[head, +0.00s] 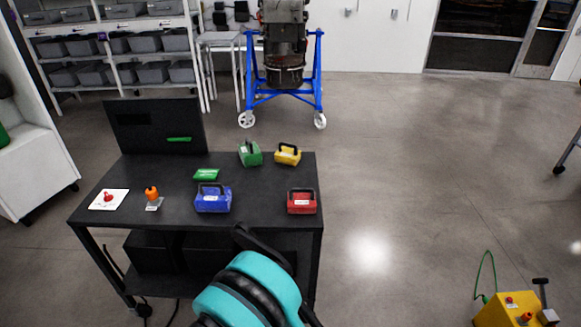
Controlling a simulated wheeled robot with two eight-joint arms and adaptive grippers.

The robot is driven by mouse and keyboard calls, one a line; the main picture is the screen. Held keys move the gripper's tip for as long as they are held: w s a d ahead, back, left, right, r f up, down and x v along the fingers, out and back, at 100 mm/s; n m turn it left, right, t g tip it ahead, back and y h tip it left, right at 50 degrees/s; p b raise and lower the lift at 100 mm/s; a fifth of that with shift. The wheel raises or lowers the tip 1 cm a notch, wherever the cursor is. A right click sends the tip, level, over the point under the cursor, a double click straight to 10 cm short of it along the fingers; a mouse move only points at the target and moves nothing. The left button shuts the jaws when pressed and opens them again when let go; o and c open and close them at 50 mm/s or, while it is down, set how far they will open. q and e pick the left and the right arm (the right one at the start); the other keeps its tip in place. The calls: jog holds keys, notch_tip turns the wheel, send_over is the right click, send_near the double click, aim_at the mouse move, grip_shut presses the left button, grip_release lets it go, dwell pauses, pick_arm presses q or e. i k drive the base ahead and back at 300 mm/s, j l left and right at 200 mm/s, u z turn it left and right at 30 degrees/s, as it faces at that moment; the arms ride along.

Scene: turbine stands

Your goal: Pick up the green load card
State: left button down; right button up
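The green load card (206,174) appears to be the flat green card lying on the black table (165,210), left of its middle, behind the blue handled block (213,202). A green strip (179,139) also shows on the dark upright panel (158,124) at the table's back left. A teal and black part of my own arm rises at the bottom centre, in front of the table's front edge and apart from the card. I cannot make out any gripper fingers in the head view.
A green block (250,156), a yellow block (288,156) and a red block (301,206) stand on the table. A red button on a white plate (108,201) and an orange knob (152,193) sit front left. Floor to the right is clear up to a yellow box (505,312).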

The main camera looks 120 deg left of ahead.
aim_at(202, 173)
jog(key=u, duration=4.8)
jog(key=i, duration=0.4)
jog(key=i+z, duration=0.5)
jog(key=i+j+z, duration=0.3)
jog(key=i+z, duration=0.15)
jog(key=z, duration=0.35)
jog(key=i, duration=0.05)
